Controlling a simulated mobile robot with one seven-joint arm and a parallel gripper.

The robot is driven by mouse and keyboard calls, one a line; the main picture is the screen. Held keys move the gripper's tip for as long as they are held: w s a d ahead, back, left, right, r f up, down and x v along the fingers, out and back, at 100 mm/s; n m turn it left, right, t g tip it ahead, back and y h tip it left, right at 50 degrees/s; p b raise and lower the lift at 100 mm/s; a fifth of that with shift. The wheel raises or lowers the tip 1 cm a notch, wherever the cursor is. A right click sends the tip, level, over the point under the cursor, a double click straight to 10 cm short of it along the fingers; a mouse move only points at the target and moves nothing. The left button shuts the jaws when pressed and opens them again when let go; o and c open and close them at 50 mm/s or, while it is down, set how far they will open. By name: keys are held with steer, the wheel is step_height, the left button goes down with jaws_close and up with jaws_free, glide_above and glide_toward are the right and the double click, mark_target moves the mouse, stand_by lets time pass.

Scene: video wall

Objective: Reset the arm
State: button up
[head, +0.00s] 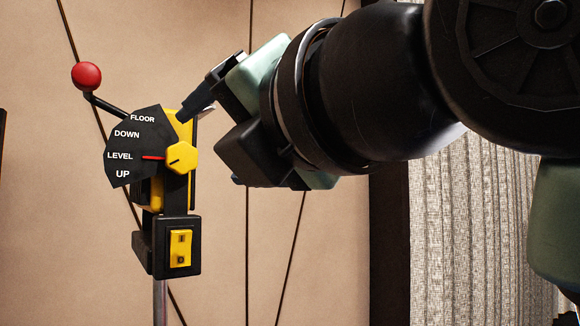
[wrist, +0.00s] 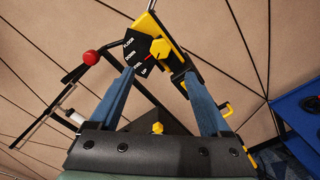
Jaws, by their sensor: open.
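My gripper (wrist: 160,98) is open, with its two blue fingers apart and nothing held between them. In the head view my gripper (head: 200,140) is at the end of my arm, just right of a lever control unit. The unit has a black dial plate (head: 128,140) marked FLOOR, DOWN, LEVEL and UP, and a red pointer at LEVEL. A yellow knob (head: 182,157) is at the pointer's pivot. A black lever with a red ball (head: 86,76) rises to the upper left. In the wrist view the dial plate (wrist: 140,60) shows beyond the fingertips; contact cannot be told.
Below the dial is a black box with a yellow switch (head: 180,248), on a grey post (head: 160,300). A tan panelled wall (head: 60,250) with dark seams stands behind. A grey curtain (head: 470,240) hangs at the right. A blue object (wrist: 300,115) is at the wrist view's right edge.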

steer(key=s+d+f+m+t+h, duration=0.2)
steer(key=m+t+h, duration=0.3)
steer(key=m, duration=1.2)
steer(key=s+d+f+m+t+h, duration=0.3)
steer(key=m+t, duration=0.5)
steer(key=m, duration=0.9)
steer(key=s+d+h, duration=0.1)
steer(key=h, duration=0.1)
steer(key=shift+d+f+m+h, duration=0.25)
steer(key=shift+d+m+h, duration=0.05)
steer(key=shift+h, duration=0.1)
